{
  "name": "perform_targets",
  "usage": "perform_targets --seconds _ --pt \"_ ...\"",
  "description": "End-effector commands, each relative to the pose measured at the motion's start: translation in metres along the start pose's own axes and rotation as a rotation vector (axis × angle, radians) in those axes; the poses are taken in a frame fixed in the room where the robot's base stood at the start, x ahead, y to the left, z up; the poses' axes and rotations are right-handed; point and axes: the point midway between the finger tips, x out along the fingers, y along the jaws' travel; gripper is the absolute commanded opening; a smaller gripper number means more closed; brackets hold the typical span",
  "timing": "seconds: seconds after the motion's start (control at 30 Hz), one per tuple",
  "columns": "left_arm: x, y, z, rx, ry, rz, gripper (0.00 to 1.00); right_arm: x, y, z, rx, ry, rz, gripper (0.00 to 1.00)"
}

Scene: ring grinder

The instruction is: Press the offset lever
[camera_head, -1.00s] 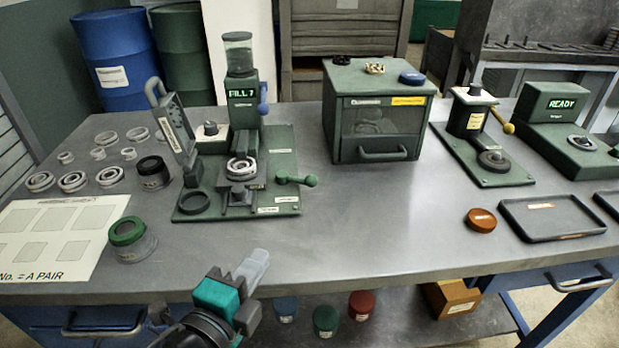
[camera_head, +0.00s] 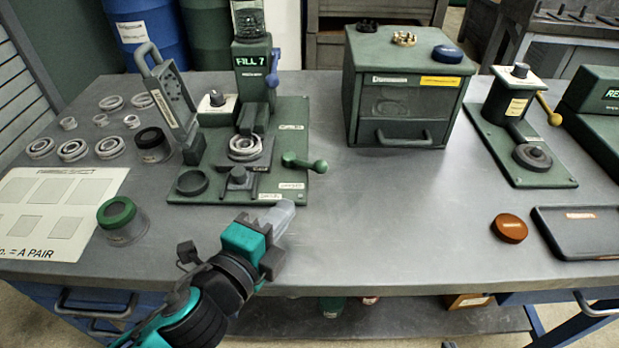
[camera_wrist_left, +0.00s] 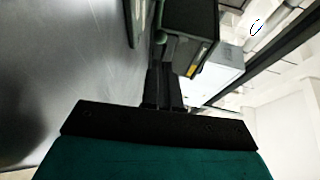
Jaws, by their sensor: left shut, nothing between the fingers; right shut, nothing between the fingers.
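A green machine (camera_head: 225,185) with a "FILL 7" display (camera_head: 252,61) stands at the left of the bench. It has a blue-handled lever (camera_head: 272,76) on its right side and a green-knobbed lever (camera_head: 303,163) low at its front right. A smaller green device (camera_head: 480,145) at the right has a yellow-knobbed lever (camera_head: 548,108). I cannot tell by its label which one is the offset lever. My left gripper (camera_head: 281,214) is shut and empty, in front of the green machine, apart from all levers. Its shut fingers also show in the left wrist view (camera_wrist_left: 163,95). My right gripper is out of view.
A green cabinet (camera_head: 395,105) stands between the two devices. A green-lidded jar (camera_head: 118,222), a dark-lidded jar (camera_head: 153,148) and several metal rings lie at the left. An orange disc (camera_head: 509,228) and a dark tray (camera_head: 582,236) lie at the right. The middle front is clear.

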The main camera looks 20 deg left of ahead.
Motion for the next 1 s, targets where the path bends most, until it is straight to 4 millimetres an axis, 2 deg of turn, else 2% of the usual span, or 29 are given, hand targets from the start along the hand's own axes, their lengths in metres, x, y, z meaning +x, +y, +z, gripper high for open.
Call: perform_targets --seconds 0.17,0.6,0.8,1.0 --pt "0.018 -0.002 0.000 0.000 -0.001 -0.003 0.00 -0.002 0.000 -0.002 0.000 -0.001 0.000 0.00" --pt "0.084 -0.001 0.000 0.000 0.000 -0.001 0.00 -0.004 0.000 -0.005 0.000 -0.001 -0.001 0.00" --pt "0.096 0.000 0.000 0.001 0.000 0.000 0.00 -0.004 0.000 -0.006 0.000 -0.001 -0.001 0.00" --pt "0.098 0.000 0.000 0.000 0.001 0.000 0.00 -0.004 0.000 -0.006 0.000 0.000 -0.001 0.00"
